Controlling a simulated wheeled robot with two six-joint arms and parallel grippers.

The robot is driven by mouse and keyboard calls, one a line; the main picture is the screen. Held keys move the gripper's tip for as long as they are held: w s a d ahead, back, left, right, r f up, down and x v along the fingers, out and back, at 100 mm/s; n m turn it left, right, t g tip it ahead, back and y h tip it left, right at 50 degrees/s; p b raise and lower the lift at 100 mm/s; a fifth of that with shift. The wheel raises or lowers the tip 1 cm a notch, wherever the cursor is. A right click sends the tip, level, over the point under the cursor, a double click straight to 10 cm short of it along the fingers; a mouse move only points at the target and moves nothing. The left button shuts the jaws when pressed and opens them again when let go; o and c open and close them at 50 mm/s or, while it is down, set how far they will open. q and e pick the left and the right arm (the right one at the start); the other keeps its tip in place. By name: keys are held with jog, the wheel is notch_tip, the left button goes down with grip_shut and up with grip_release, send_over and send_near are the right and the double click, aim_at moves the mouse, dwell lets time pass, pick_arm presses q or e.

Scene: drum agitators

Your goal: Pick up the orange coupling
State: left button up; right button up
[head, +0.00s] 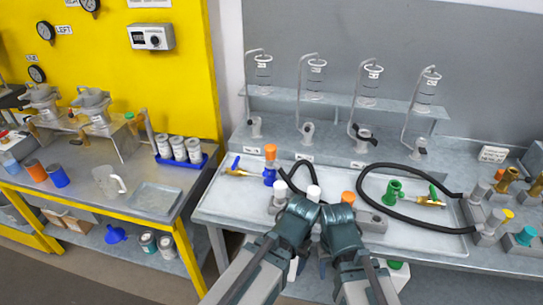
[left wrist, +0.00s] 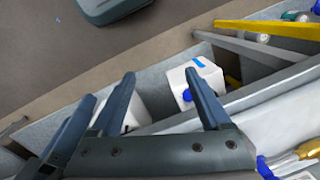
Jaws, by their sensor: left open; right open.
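Several orange pieces show in the head view, and I cannot tell for certain which is the coupling. One orange piece (head: 348,197) stands on the right workbench just behind my right gripper, its lower part hidden. Another orange piece (head: 270,151) sits on top of a blue fitting at the tray's back left. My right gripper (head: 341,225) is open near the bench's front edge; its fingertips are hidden. My left gripper (head: 297,219) is beside it. In the left wrist view the left gripper (left wrist: 160,78) is open and empty, with the floor and lower shelf beyond.
A black hose (head: 410,219) loops over the shallow tray (head: 225,204). A green fitting (head: 394,191) stands inside the loop. Grey blocks with fittings stand at the right. Glass agitator stands line the back. A white container (left wrist: 192,82) sits low in the left wrist view.

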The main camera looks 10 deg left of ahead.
pick_arm(q)
jog(key=w+a+r+n+p, duration=0.1)
jog(key=w+a+r+p, duration=0.15)
jog(key=r+p, duration=0.55)
jog(key=w+a+r+n+p, duration=0.15)
jog(key=a+r+p, duration=0.25)
jog(key=r+p, duration=0.45)
notch_tip(320, 180, up, 8)
jog(key=m+h+p, duration=0.1)
jog(key=m+p, duration=0.6)
jog(key=m, duration=0.2)
send_over(271, 147)
jog(key=f+b, duration=0.8)
jog(key=shift+w+d+f, duration=0.15)
jog(key=shift+w, duration=0.1)
jog(key=f+b, duration=0.5)
jog(key=shift+s+f, duration=0.1)
jog(key=shift+s, duration=0.15)
